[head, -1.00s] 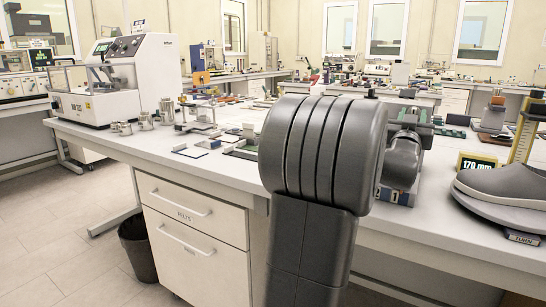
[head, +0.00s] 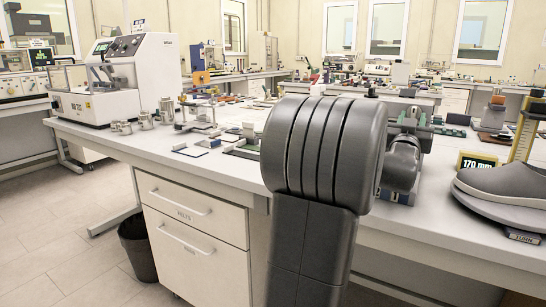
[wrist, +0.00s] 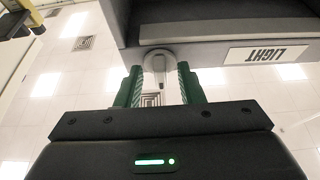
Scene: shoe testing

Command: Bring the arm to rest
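My gripper (wrist: 159,75) shows in the wrist view with its two green-lined fingers apart, one on each side of a clear gap. A pale rounded shape with a dark slot shows between or beyond the fingertips; I cannot tell what it is or how far off it lies. Tiled ceiling shows behind. In the head view my dark grey arm stands folded in the middle, in front of the workbench (head: 375,232), and hides the gripper.
A dark housing with an upside-down LIGHT label (wrist: 265,54) is close to the fingers at upper right. On the bench are a white machine (head: 140,75), small metal weights (head: 143,121) and a grey shoe (head: 510,185) on a round plate. A bin (head: 139,250) stands on the floor.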

